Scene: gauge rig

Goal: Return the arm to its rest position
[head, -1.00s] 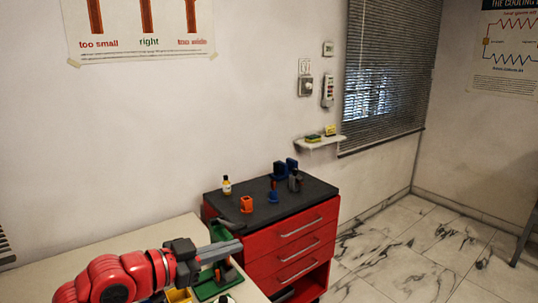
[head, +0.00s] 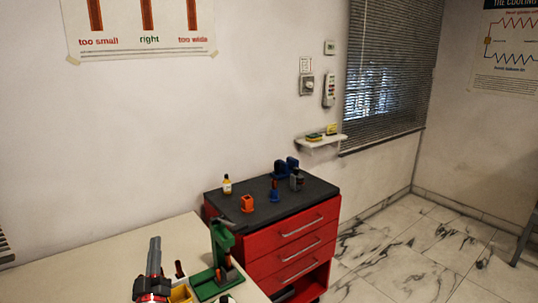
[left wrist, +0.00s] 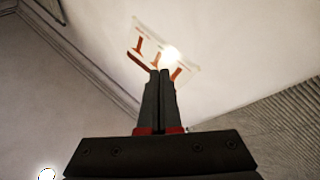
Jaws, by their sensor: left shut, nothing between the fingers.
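My left gripper (head: 154,243) shows at the bottom of the head view, above the pale table, with its grey fingers pointing up. The fingers are together and hold nothing. In the left wrist view the closed dark fingers (left wrist: 160,75) point toward the upper wall and its poster. Most of my left arm is below the edge of the head view. My right gripper is not in view.
A green stand (head: 223,252) and a yellow bin (head: 181,294) are on the pale table (head: 90,262), close right of the gripper. A red drawer cabinet (head: 290,240) with small items on its dark top stands beyond. The table's left part is clear.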

